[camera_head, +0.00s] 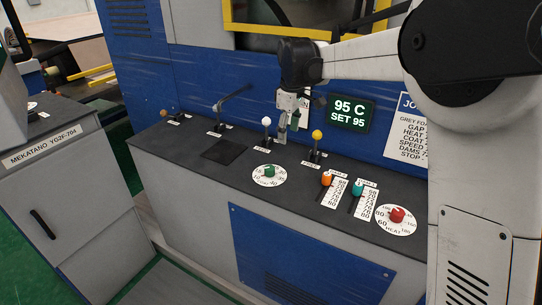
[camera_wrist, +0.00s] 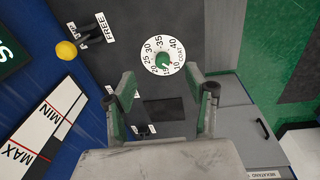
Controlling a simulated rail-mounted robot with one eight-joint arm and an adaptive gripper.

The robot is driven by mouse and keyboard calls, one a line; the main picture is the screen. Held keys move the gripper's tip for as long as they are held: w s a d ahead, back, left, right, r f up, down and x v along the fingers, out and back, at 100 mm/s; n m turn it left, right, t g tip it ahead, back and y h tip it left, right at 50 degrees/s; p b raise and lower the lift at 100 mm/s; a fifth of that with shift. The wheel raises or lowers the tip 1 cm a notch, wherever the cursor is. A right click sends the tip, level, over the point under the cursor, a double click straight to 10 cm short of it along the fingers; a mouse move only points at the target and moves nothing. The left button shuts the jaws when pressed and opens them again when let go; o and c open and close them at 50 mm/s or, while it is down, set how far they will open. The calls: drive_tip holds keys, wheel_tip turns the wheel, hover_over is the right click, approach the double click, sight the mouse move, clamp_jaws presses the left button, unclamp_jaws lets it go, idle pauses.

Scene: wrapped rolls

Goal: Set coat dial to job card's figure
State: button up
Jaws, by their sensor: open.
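The coat dial is a green knob (camera_head: 269,171) on a round white numbered plate (camera_head: 258,177), on the dark console top. In the wrist view the knob (camera_wrist: 162,61) lies beyond and between my fingertips, apart from them. Its pale mark seems to point between 10 and 15. My gripper (camera_head: 289,120) hangs open and empty above the console, behind the dial in the head view; its green-padded fingers also show in the wrist view (camera_wrist: 161,88). The job card (camera_head: 407,113) is on the blue wall; my arm hides its right side, including the coat figure.
White-knobbed (camera_head: 266,122) and yellow-knobbed (camera_head: 317,134) levers stand near my gripper. Orange (camera_head: 326,180) and teal (camera_head: 358,187) sliders and a red heat dial (camera_head: 397,215) lie to the right. A screen (camera_head: 349,113) reads 95 C, SET 95.

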sight(270, 167)
drive_tip(key=w+a+f+n+g+p, duration=0.1)
drive_tip(key=w+a+f+n+p, duration=0.15)
drive_tip(key=w+a+f, duration=0.3)
drive_tip(key=f, duration=0.9)
drive_tip(key=f+p, duration=0.1)
drive_tip(key=f, duration=0.3)
drive_tip(key=shift+w+a+f, duration=0.2)
drive_tip(key=shift+a+f, duration=0.05)
drive_tip(key=shift+f, duration=0.1)
drive_tip(key=c, duration=1.1)
drive_tip(key=shift+c, duration=0.2)
drive_tip(key=shift+b, duration=0.4)
